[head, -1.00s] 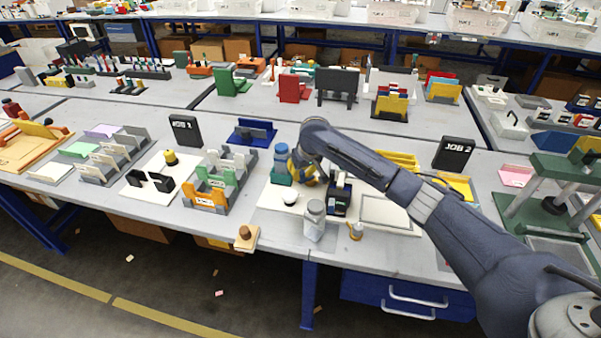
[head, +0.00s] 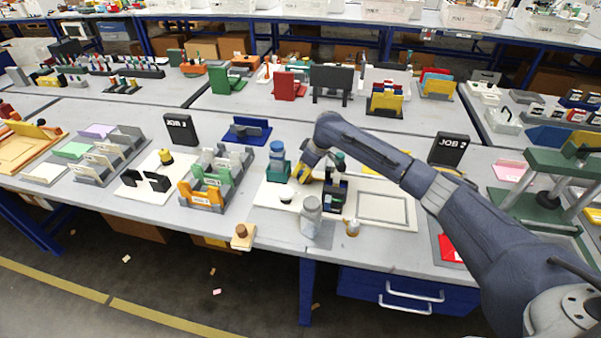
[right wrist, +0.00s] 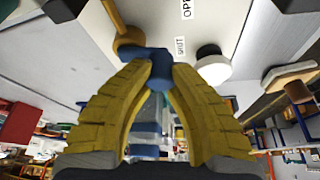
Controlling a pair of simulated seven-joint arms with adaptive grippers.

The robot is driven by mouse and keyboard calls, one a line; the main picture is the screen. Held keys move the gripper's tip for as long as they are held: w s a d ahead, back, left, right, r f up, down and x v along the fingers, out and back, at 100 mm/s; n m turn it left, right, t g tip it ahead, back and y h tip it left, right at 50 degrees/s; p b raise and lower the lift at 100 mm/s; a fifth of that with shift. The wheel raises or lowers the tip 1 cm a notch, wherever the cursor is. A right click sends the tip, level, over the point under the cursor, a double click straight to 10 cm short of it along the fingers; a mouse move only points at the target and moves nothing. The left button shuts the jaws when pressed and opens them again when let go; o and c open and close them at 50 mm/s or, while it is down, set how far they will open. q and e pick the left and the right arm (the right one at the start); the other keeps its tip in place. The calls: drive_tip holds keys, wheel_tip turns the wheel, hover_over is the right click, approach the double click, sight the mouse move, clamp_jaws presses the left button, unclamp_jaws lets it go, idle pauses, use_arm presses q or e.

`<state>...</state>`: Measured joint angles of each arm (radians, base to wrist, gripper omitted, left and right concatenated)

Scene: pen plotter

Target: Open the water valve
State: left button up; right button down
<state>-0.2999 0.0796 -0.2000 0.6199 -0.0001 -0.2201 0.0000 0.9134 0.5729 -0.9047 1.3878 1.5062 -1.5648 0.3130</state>
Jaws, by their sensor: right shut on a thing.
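The valve shows in the right wrist view as a brass-coloured pipe (right wrist: 112,15) with a rounded joint and a blue handle (right wrist: 158,66). The handle sits between the yellow fingertips of my right gripper (right wrist: 160,75), which is shut on it. The panel beside it (right wrist: 165,18) carries the printed words "SHUT" and part of "OPEN". In the head view my right gripper (head: 303,178) reaches down over the white board (head: 268,200); fingers and arm hide most of the valve there. My left gripper is not in view.
A white-topped round knob (right wrist: 212,64) stands close beside the fingers. A blue-topped bottle (head: 277,158) is left of the gripper, a dark device (head: 335,190) right of it, and a grey-white jar (head: 311,217) in front. The table's front edge is near.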

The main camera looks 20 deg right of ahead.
drive_tip(key=shift+s+d+n+g+y, duration=0.15)
drive_tip(key=shift+d+n+g, duration=0.15)
drive_tip(key=shift+n, duration=0.55)
drive_tip(key=shift+s+d+n+g+y, duration=0.1)
drive_tip(key=shift+d+n+g+y, duration=0.2)
drive_tip(key=shift+n, duration=0.5)
drive_tip(key=shift+s+d+n+g+y, duration=0.15)
drive_tip(key=shift+d+n, duration=0.25)
drive_tip(key=shift+n, duration=0.45)
drive_tip(key=shift+d+n+g, duration=0.35)
drive_tip(key=shift+n+g, duration=0.1)
drive_tip(key=shift+n, duration=0.55)
drive_tip(key=shift+d+n+g, duration=0.35)
drive_tip(key=shift+n+g, duration=0.05)
drive_tip(key=shift+n, duration=0.6)
drive_tip(key=shift+d+n+g, duration=0.3)
drive_tip(key=shift+n, duration=0.4)
drive_tip(key=c, duration=1.1)
unclamp_jaws()
drive_tip(key=shift+r, duration=0.1)
drive_tip(key=v, duration=1.1)
drive_tip(key=shift+d+r, duration=0.3)
